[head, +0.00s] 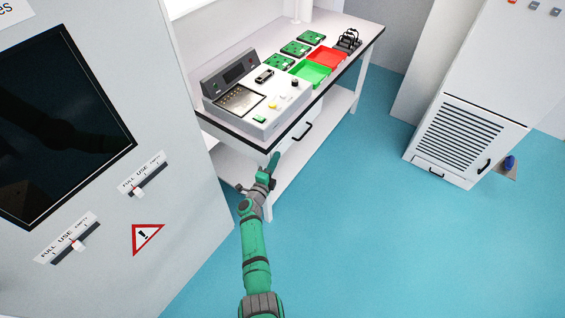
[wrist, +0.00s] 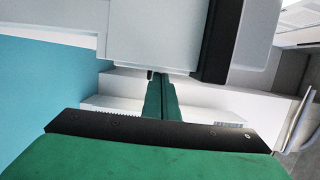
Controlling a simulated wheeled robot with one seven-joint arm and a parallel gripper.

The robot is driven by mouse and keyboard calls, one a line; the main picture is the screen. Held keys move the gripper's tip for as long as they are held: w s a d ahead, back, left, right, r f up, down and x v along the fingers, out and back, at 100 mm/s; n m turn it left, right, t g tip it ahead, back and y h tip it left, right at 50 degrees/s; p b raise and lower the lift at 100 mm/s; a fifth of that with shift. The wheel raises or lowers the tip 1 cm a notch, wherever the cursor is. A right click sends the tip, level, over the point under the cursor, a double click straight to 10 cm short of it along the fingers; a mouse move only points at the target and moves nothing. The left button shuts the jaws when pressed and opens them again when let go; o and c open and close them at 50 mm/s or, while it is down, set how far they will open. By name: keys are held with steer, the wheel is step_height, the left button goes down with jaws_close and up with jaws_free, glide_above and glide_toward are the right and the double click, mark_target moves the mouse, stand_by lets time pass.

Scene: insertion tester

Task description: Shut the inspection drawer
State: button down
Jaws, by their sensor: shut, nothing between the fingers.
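The inspection drawer appears to be the white drawer (head: 313,118) under the bench top, with a black handle (head: 302,131) on its front. How far it stands out is hard to tell in the head view. My gripper (head: 275,158) is shut and empty, below the bench top's front edge, to the left of and lower than the handle. In the wrist view the shut green fingers (wrist: 161,97) point at white surfaces close ahead. I cannot tell whether they touch. A curved grey piece (wrist: 297,125) shows at the right edge; I cannot tell what it is.
The bench (head: 372,38) carries a tester console (head: 285,112), a green tray (head: 311,73), a red tray (head: 327,58) and several green boards. A lower shelf (head: 336,110) runs beneath. A grey cabinet (head: 190,190) stands close on the left.

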steer(key=shift+w+a, duration=0.25)
steer(key=shift+a, duration=0.25)
steer(key=shift+a+r, duration=0.15)
steer(key=shift+a, duration=0.05)
steer(key=s+d, duration=0.1)
steer(key=s, duration=1.1)
steer(key=shift+d+f, duration=0.2)
steer(key=shift+d, duration=0.05)
